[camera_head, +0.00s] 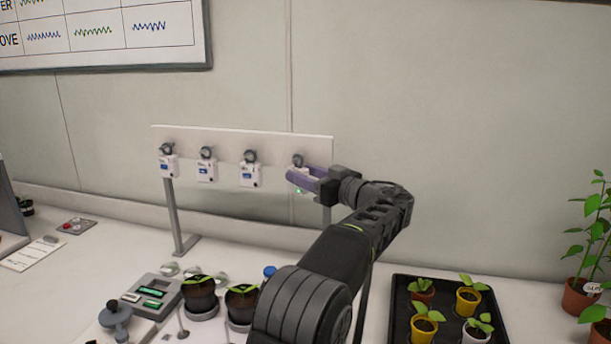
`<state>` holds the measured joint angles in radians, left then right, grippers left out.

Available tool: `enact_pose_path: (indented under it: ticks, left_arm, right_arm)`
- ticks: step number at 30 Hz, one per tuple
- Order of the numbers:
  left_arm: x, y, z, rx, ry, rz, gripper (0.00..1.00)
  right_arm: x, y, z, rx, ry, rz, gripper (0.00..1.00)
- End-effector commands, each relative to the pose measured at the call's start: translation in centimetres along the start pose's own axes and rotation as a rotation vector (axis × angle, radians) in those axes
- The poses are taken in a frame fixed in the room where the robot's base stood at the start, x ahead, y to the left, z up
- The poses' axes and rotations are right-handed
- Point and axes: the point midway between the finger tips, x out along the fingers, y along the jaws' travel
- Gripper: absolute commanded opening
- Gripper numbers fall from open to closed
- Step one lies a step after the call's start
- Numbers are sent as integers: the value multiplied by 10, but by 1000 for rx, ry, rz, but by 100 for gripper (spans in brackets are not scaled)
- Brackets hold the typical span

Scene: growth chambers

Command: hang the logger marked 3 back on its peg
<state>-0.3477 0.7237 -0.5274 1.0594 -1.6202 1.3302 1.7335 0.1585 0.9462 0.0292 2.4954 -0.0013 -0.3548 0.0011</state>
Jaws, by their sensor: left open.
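A white board (225,140) on grey posts carries a row of dark round pegs. White loggers with small displays hang at the left peg (168,166), the second peg (207,171) and the third peg (250,175). At the rightmost peg (298,160), a white piece with a green spot, likely a logger (300,191), shows just below my left gripper (296,177). The gripper's purple fingers are open in front of it and hide most of it. Whether they touch it I cannot tell. The markings are too small to read. My right gripper is not in view.
Below the board stand dark plant pots (200,297), a grey device with green displays (150,296) and a grey knobbed object (116,320). A black tray (398,312) with several seedlings is at the lower right. A potted plant (580,297) stands at the right edge.

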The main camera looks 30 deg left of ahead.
Motion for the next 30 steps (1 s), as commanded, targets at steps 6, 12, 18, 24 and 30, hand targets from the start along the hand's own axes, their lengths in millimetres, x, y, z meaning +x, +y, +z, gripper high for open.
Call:
enact_pose_path:
  ticks: [6, 12, 18, 24, 30]
  left_arm:
    - [0, 1, 0, 0, 0, 3, 50]
    - [-12, 2, 2, 0, 0, 5, 50]
    - [-45, 1, 2, -1, 2, 6, 50]
    - [-72, 1, 2, 1, 2, 4, 50]
    - [-79, 0, 0, 1, 0, 1, 50]
  right_arm:
    - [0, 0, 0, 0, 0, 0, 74]
    - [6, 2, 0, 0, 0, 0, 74]
    - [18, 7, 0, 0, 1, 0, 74]
    - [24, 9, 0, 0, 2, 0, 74]
    - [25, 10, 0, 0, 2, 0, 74]
